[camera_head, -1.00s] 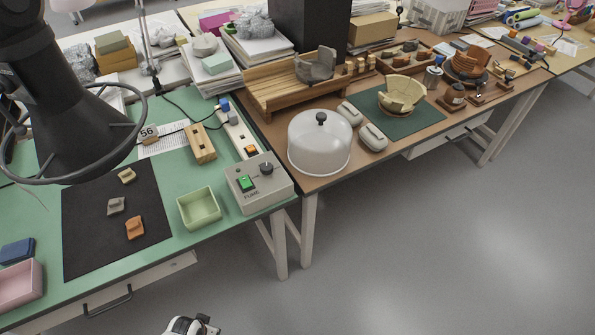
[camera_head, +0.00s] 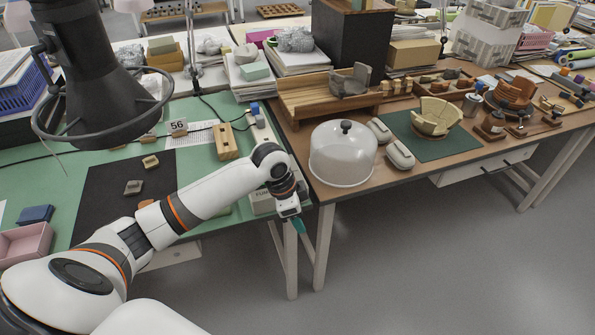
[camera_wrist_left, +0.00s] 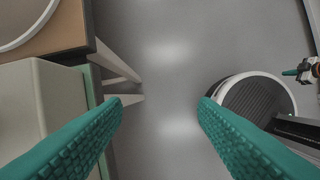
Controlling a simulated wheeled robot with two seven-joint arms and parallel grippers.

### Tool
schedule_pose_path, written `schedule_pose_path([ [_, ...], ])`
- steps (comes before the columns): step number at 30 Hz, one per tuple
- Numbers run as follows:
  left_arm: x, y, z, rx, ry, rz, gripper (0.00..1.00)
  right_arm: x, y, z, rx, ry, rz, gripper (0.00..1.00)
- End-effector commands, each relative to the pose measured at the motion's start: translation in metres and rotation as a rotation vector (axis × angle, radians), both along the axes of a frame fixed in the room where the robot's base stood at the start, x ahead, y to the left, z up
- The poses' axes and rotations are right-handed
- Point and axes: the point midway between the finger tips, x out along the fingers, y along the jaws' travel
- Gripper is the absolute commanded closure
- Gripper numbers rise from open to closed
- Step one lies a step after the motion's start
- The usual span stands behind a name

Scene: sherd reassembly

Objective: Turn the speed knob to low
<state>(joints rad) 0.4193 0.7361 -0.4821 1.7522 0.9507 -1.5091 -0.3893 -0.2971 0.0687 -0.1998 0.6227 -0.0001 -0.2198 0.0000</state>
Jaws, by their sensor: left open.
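The grey fume control box (camera_head: 262,207) sits at the right front corner of the green table, mostly covered by my left forearm and wrist in the head view. Its speed knob and green switch are hidden there. In the left wrist view a plain pale side of the box (camera_wrist_left: 42,112) shows at the left, with no knob visible. My left gripper (camera_head: 299,225) points down just right of the box, past the table edge. Its teal fingers (camera_wrist_left: 161,104) are wide apart and empty, with floor between them. My right gripper (camera_wrist_left: 291,72) shows small at the right of the wrist view, its opening unclear.
A clear dome with a black knob (camera_head: 343,163) stands on the brown table right of the box. A wooden block (camera_head: 226,142) lies behind my left wrist. A black fume hood (camera_head: 95,80) hangs over the left table. Open floor lies in front of the tables.

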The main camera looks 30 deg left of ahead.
Motion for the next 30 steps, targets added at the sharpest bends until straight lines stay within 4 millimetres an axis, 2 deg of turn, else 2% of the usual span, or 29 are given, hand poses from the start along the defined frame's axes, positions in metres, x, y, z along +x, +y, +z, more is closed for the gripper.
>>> schedule_pose_path([
  [1, 0.010, 0.014, 0.007, 0.006, -0.002, 0.013, 0.46, -0.002, -0.001, 0.000, -0.002, 0.003, 0.001, 1.00],
  [5, 0.030, 0.040, 0.029, -0.001, -0.007, 0.026, 0.46, -0.003, -0.008, 0.001, -0.009, 0.004, 0.003, 1.00],
  [9, 0.050, 0.074, 0.060, -0.014, -0.020, 0.053, 0.46, -0.003, -0.010, 0.001, -0.012, 0.005, 0.004, 1.00],
  [15, 0.072, 0.125, 0.113, -0.054, -0.057, 0.109, 0.46, -0.003, -0.009, 0.001, -0.012, 0.005, 0.004, 1.00],
  [18, 0.077, 0.141, 0.130, -0.073, -0.071, 0.129, 0.46, -0.003, -0.009, 0.001, -0.012, 0.005, 0.004, 1.00],
  [23, 0.080, 0.144, 0.129, -0.083, -0.073, 0.133, 0.46, -0.003, -0.009, 0.002, -0.012, 0.005, 0.004, 1.00],
  [30, 0.091, 0.132, 0.090, -0.083, -0.072, 0.133, 0.46, -0.003, -0.009, 0.005, -0.012, 0.006, 0.004, 1.00],
])
